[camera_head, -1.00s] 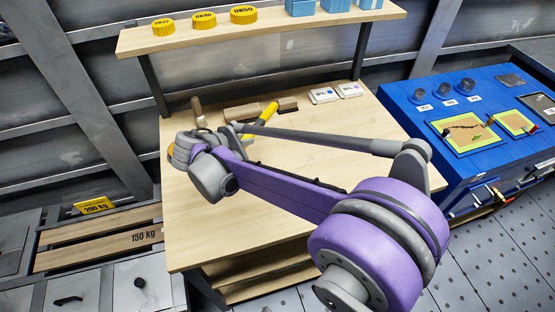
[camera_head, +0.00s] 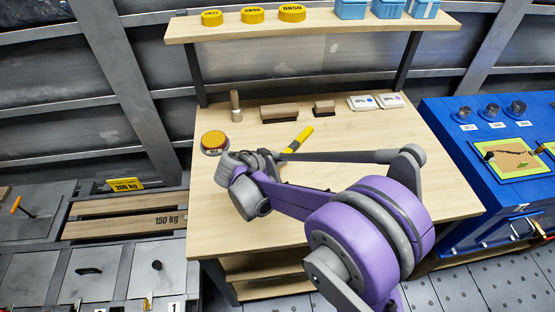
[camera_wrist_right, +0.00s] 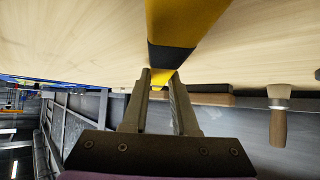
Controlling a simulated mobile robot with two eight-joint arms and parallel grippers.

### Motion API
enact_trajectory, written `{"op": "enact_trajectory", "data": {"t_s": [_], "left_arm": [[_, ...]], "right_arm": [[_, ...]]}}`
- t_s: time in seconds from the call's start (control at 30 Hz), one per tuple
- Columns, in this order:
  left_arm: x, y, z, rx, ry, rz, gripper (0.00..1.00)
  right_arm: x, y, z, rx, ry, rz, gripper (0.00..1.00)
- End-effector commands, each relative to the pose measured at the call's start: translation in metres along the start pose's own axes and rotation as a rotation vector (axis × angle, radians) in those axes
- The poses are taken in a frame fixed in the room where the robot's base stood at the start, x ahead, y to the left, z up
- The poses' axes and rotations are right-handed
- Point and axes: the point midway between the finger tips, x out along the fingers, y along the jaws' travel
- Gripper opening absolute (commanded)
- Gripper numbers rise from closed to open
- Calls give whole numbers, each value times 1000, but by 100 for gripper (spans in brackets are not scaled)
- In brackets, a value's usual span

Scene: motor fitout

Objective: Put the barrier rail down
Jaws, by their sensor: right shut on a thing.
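The barrier rail (camera_head: 298,140) is yellow with a black band. In the head view only a short piece shows beyond my right forearm, over the wooden workbench (camera_head: 360,135). In the right wrist view the rail (camera_wrist_right: 185,22) runs from the top edge down to my right gripper (camera_wrist_right: 160,78), which is shut on it. In the head view my purple right arm hides the fingers and part of the rail. I cannot tell whether the rail touches the bench top. My left gripper is not in view.
Two brushes (camera_head: 280,113), a wooden-handled tool (camera_head: 236,105) and white boxes (camera_head: 375,102) stand along the bench's back. A shelf (camera_head: 330,22) spans above. The bench's right part is clear.

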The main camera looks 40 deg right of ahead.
Motion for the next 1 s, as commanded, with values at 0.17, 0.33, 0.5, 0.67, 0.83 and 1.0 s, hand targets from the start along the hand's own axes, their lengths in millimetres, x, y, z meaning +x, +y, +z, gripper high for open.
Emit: {"op": "enact_trajectory", "data": {"t_s": [0.17,0.33,0.5,0.67,0.83,1.0], "left_arm": [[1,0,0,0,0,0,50],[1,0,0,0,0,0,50],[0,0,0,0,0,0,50],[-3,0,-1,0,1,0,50],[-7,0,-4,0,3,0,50],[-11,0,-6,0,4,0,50]], "right_arm": [[1,0,1,0,0,0,50],[1,0,1,0,0,0,57],[0,0,0,0,0,0,57],[-15,0,-1,-2,-1,-2,57],[-51,-1,-1,-3,-1,-4,57],[-87,-1,-1,-3,-1,-4,57]]}}
